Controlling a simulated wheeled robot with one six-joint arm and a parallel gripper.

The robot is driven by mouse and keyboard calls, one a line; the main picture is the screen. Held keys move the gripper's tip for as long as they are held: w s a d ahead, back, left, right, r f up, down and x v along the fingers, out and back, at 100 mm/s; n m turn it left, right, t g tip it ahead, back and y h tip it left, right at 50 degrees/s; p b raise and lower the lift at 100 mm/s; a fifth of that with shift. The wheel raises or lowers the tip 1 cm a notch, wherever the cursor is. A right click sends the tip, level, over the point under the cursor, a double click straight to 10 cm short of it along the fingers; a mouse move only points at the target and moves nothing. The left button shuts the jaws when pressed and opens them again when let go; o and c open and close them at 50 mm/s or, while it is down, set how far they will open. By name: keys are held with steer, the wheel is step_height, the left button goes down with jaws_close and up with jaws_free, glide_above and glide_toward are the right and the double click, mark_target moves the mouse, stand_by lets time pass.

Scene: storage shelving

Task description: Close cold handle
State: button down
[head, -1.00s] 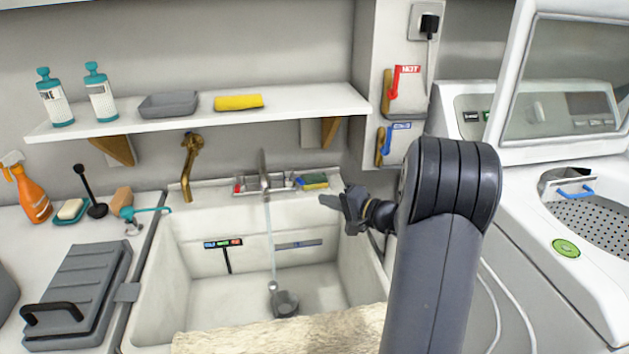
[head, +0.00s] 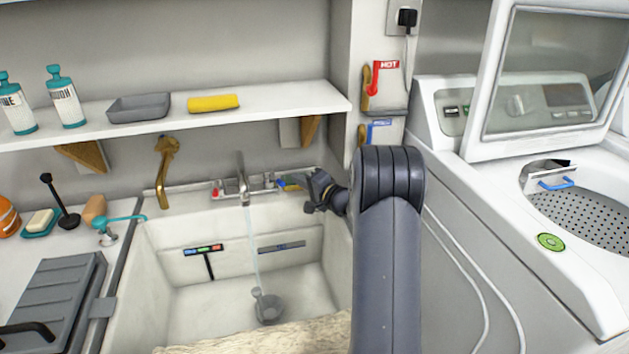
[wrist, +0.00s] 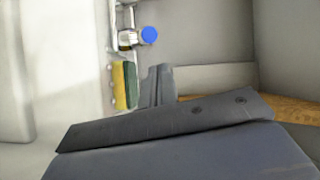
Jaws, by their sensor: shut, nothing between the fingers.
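The sink faucet (head: 241,178) stands at the back of the white sink, with a thin stream of water falling from it. A red knob (head: 217,189) is on its left and a blue knob (head: 271,181) on its right. The blue knob (wrist: 149,35) shows clearly in the wrist view, ahead of my fingers. My gripper (head: 316,190) is shut and empty, just right of the blue knob and apart from it. It partly hides the sponge there. In the wrist view, my gripper (wrist: 158,84) is beside the green and yellow sponge (wrist: 124,85).
A shelf (head: 260,101) hangs above the sink. A red lever marked HOT (head: 374,78) and a partly hidden blue lever (head: 371,132) are on the wall at right. A brass spout (head: 163,175) stands left of the faucet. The open washer (head: 520,180) is at right.

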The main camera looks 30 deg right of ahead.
steer(key=shift+s+a+f, duration=0.15)
steer(key=shift+a, duration=0.85)
steer(key=shift+f, duration=0.1)
steer(key=shift+s+a+b, duration=0.15)
steer(key=shift+a+b, duration=0.75)
steer(key=shift+b, duration=1.55)
steer(key=shift+s+a+b, duration=0.1)
steer(key=shift+a+b, duration=0.8)
steer(key=shift+b, duration=1.55)
steer(key=shift+a, duration=0.15)
